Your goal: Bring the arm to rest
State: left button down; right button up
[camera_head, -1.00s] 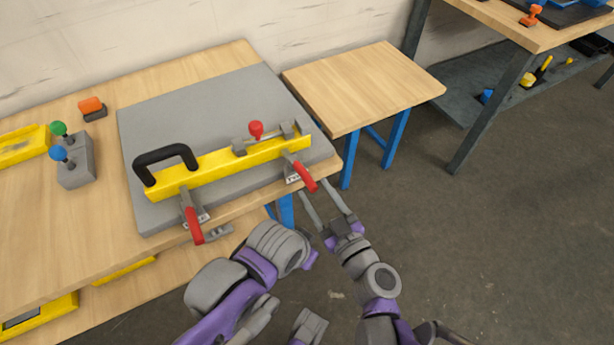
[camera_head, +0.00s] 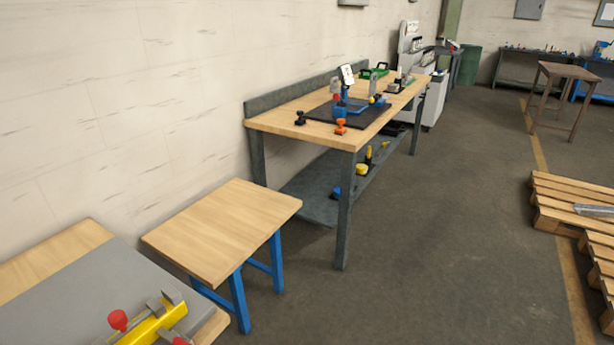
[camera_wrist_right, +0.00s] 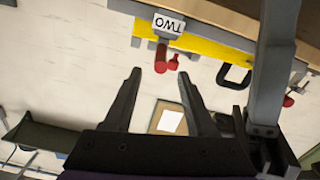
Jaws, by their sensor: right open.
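My right gripper (camera_wrist_right: 159,75) shows in the right wrist view with its two dark fingers spread apart and nothing between them. In the head view the yellow bar (camera_head: 150,328) with a red knob (camera_head: 118,320) sits on the grey plate (camera_head: 85,290) at lower left, partly cut off. Neither arm shows in the head view, and my left gripper is in neither view.
A small wooden table (camera_head: 220,228) with blue legs stands beside the plate's bench. A larger workbench (camera_head: 300,118) stands behind it along the wall. Wooden pallets (camera_head: 570,215) lie at right. The floor (camera_head: 430,260) between is clear.

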jog(key=s+d+f+m+g+h, duration=0.1)
jog(key=s+d+f+m+h, duration=0.3)
jog(key=d, duration=0.8)
jog(key=s+d+f+m+g+h, duration=0.1)
jog(key=d+m+h, duration=0.5)
jog(key=d, duration=0.5)
jog(key=s+d+f+m+g+h, duration=0.15)
jog(key=d+f+m+h, duration=0.35)
jog(key=d, duration=0.7)
pick_arm(q)
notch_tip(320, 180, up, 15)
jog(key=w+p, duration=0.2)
jog(key=p, duration=1.1)
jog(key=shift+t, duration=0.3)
pick_arm(e)
notch_tip(320, 180, up, 17)
jog(key=w+t, duration=0.1)
jog(key=shift+w+d+h, duration=0.2)
jog(key=shift+w+h, duration=0.15)
jog(key=shift+h, duration=0.05)
jog(key=shift+s, duration=0.1)
